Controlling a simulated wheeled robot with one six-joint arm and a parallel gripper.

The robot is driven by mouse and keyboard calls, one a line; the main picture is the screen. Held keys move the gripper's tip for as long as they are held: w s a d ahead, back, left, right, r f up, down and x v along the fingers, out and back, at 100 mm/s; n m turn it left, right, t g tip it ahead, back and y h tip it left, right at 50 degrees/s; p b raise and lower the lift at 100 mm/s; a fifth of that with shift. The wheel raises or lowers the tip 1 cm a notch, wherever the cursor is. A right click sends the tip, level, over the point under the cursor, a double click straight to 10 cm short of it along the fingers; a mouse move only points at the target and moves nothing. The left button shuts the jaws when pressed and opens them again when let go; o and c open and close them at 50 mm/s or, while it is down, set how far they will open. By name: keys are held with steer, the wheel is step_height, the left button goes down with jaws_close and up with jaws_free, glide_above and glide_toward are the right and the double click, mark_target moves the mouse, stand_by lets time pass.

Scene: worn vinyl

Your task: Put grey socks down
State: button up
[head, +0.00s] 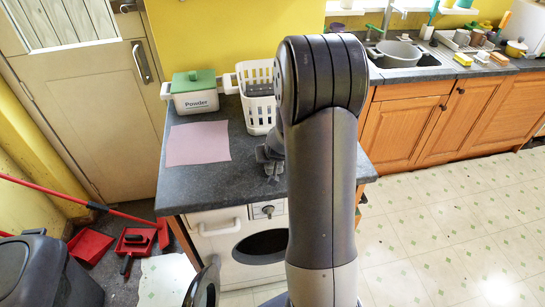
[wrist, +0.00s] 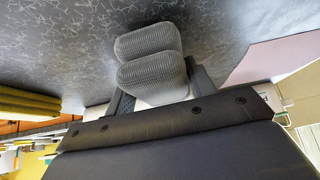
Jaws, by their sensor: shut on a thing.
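The grey socks (wrist: 152,58) are a ribbed, rolled pair in the wrist view. My gripper (wrist: 150,85) is shut on them, with one dark finger on each side. The socks are close to the dark speckled countertop (wrist: 60,40); I cannot tell whether they touch it. In the head view my gripper (head: 270,158) is low over the countertop (head: 243,185), near its front and right of the pink cloth, partly hidden by my arm. The socks are hard to tell apart from the gripper there.
A flat pink cloth (head: 198,143) lies left on the countertop. A green-lidded powder box (head: 194,97) and a white basket (head: 258,112) stand behind. Below is a white washing machine (head: 225,232) with its round door (head: 205,287) open. Countertop is bare between cloth and gripper.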

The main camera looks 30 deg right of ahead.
steer(key=shift+f, duration=0.2)
steer(key=o, duration=1.2)
steer(key=shift+r, duration=0.1)
steer(key=shift+r+p, duration=0.5)
steer(key=shift+p, duration=0.05)
steer(key=v, duration=1.2)
steer(key=shift+r+p, duration=0.1)
steer(key=shift+p, duration=0.25)
